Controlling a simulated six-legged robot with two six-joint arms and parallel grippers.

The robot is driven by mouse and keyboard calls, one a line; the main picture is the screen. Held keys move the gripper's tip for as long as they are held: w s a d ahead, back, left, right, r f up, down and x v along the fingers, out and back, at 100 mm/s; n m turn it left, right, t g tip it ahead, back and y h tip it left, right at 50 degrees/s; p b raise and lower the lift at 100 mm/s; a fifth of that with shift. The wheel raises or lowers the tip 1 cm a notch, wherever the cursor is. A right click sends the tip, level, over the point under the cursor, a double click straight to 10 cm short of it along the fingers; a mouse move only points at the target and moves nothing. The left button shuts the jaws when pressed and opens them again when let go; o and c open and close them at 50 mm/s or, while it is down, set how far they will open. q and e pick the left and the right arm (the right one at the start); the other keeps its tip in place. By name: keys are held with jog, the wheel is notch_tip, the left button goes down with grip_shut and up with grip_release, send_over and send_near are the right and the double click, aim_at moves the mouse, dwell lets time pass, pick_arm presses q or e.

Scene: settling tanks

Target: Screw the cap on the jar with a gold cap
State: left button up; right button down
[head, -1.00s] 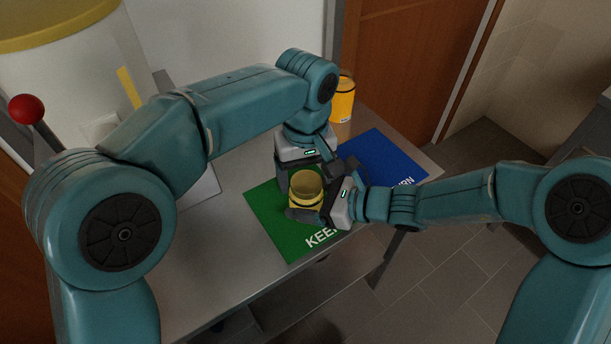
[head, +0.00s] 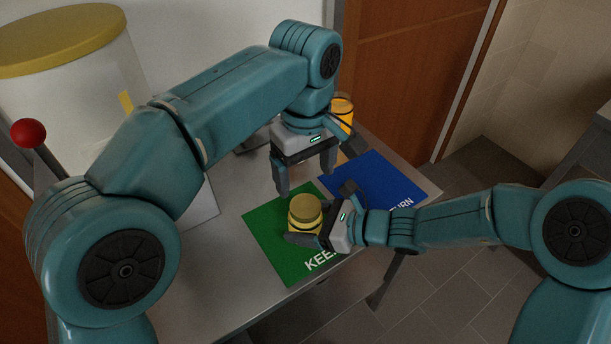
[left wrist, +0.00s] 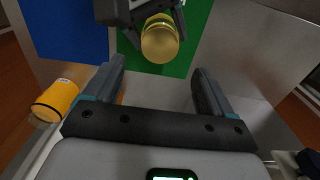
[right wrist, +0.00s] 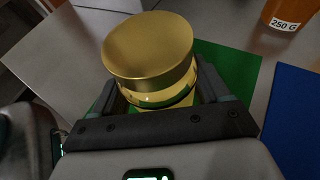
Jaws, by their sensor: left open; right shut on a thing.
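The jar (head: 303,222) has a yellowish body and stands on the green mat (head: 268,238). Its gold cap (head: 306,206) sits level on the jar's mouth, and the cap also shows large in the right wrist view (right wrist: 148,48). I cannot tell how tightly it is seated. My right gripper (head: 318,214) is shut on the jar, its fingers around the body below the cap. My left gripper (head: 307,182) is open and empty, behind and above the jar. In the left wrist view the gold cap (left wrist: 160,42) lies beyond the open fingers.
A blue mat (head: 375,178) lies right of the green one. An orange container (head: 343,110) stands at the back; its "250 G" label shows in the right wrist view (right wrist: 285,22). A lever with a red knob (head: 28,133) and a large yellow-lidded tank (head: 70,40) are at left.

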aim_at(306, 205)
pick_arm(q)
jog(key=shift+f, duration=4.05)
jog(key=c, duration=1.1)
jog(key=shift+m, duration=1.8)
jog(key=o, duration=1.2)
jog(key=shift+r, duration=0.1)
